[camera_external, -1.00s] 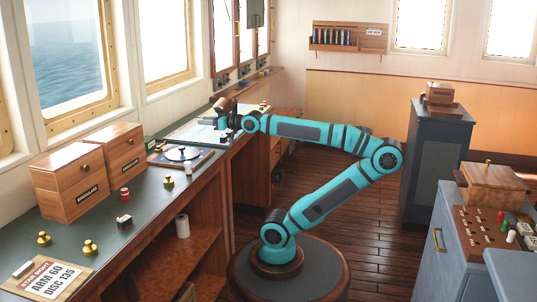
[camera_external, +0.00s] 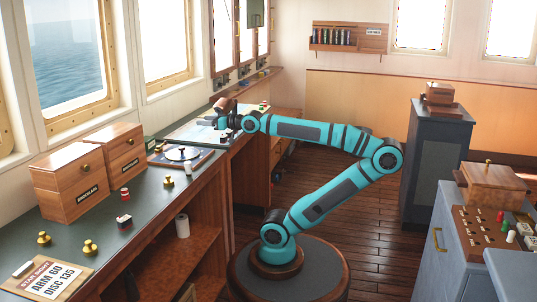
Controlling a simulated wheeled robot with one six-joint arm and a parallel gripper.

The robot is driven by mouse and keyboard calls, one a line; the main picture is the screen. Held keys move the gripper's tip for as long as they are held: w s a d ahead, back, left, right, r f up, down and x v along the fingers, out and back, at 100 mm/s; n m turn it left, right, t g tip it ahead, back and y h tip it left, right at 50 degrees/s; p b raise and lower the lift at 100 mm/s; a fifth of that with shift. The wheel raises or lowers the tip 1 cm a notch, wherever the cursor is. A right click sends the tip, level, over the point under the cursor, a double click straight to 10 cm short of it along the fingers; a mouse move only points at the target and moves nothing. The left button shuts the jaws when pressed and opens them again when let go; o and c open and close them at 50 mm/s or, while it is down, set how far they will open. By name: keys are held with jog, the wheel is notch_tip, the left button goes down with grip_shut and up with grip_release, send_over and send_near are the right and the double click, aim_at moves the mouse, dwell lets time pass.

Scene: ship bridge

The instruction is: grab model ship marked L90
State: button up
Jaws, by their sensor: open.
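My gripper (camera_external: 206,122) is open at the end of the outstretched arm, over the far part of the long counter by the windows. It is small in this view, and I cannot tell whether it touches anything. A small dark and red-white piece (camera_external: 223,139) lies on the chart area just below it; it could be a model ship, but no marking is readable. I cannot make out L90 on anything.
The long counter (camera_external: 150,212) carries wooden boxes (camera_external: 75,187), a round instrument on a board (camera_external: 182,154), brass knobs (camera_external: 90,248) and a sign reading ARM 60 DISC 135 (camera_external: 50,279). A grey cabinet (camera_external: 434,165) stands right. Floor between is clear.

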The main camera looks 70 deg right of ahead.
jog(key=o, duration=0.4)
jog(key=shift+c, duration=0.2)
jog(key=w+a+r+n+g+y, duration=0.25)
jog(key=w+a+n+g, duration=0.25)
jog(key=w+a+n, duration=0.4)
jog(key=n+g+h, duration=0.3)
jog(key=n+g, duration=0.9)
jog(key=n, duration=1.3)
send_over(124, 218)
notch_tip(124, 218, down, 4)
jog(key=f, duration=0.1)
jog(key=shift+y, duration=0.25)
notch_tip(124, 218, down, 16)
